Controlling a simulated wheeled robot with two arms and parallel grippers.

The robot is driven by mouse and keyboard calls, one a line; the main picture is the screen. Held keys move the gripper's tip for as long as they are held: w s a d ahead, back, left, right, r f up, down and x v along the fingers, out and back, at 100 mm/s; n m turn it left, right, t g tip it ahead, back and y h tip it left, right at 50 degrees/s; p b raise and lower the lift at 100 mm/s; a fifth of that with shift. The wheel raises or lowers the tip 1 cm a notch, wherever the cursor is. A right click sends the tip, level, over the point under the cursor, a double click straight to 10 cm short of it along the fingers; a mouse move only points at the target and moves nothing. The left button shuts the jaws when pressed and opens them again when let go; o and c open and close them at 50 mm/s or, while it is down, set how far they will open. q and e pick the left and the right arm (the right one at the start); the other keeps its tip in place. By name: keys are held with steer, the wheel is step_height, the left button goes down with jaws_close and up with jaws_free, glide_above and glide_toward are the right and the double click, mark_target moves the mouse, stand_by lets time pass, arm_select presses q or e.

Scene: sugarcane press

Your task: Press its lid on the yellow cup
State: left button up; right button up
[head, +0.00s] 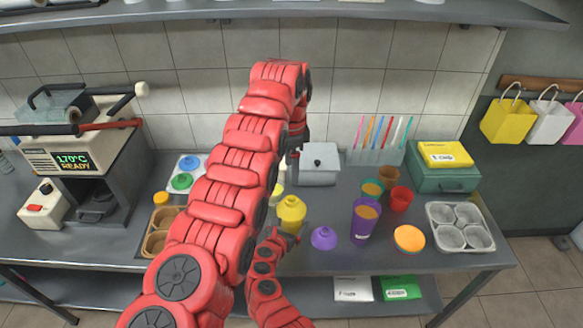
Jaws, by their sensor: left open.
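The yellow cup (290,217) stands upright on the counter in the head view, right of my large red arm. A yellow domed lid (291,202) appears to sit on its top; whether it is pressed down flat I cannot tell. My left gripper (292,156) is open, beyond and above the cup, in front of a white box; my arm partly hides it. My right gripper (276,236) is low at the near left side of the yellow cup, close to it. Whether it touches the cup, or is open or shut, I cannot tell.
A purple lid (323,239) lies right of the yellow cup, then a tall purple cup (364,220) and an orange-topped container (409,238). The white box (319,166) stands behind. A metal tray (460,228) is at the right. My arm hides the counter's middle left.

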steer(key=b+v, duration=0.1)
steer(key=v, duration=1.6)
steer(key=shift+s+a+r+b, duration=0.1)
steer(key=shift+s+b, duration=0.05)
steer(key=shift+b, duration=0.25)
